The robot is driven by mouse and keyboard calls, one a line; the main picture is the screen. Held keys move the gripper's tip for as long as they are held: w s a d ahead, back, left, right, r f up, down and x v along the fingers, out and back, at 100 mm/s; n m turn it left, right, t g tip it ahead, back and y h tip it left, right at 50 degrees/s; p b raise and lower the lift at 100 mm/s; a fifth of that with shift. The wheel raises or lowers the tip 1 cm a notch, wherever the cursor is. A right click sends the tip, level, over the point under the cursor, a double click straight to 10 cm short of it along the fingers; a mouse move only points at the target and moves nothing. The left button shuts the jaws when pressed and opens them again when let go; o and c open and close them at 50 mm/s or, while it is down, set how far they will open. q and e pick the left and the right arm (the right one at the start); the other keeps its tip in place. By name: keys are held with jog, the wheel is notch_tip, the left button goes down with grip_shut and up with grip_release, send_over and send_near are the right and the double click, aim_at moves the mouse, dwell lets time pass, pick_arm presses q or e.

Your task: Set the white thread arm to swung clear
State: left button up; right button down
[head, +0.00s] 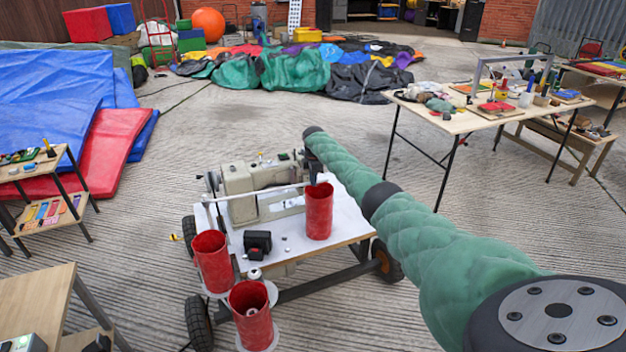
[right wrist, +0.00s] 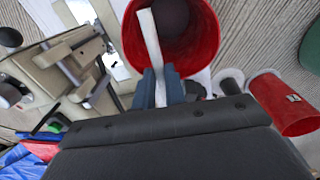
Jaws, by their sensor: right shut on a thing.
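The white thread arm (head: 268,190) is a thin pale bar in front of the cream sewing machine (head: 240,180) on the wheeled cart. In the right wrist view, the white thread arm (right wrist: 151,42) runs up from between my fingers, across the mouth of a red cup. My left gripper is out of view.
Two more red cups (head: 211,262) (head: 251,316) stand at the cart's front left corner. A black box (head: 257,243) sits on the white cart top (head: 300,251). A wooden table (head: 470,118) is at the right, a small shelf (head: 40,185) at the left.

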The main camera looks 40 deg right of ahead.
jog(key=c, duration=1.5)
grip_release()
jog(key=shift+o, duration=0.2)
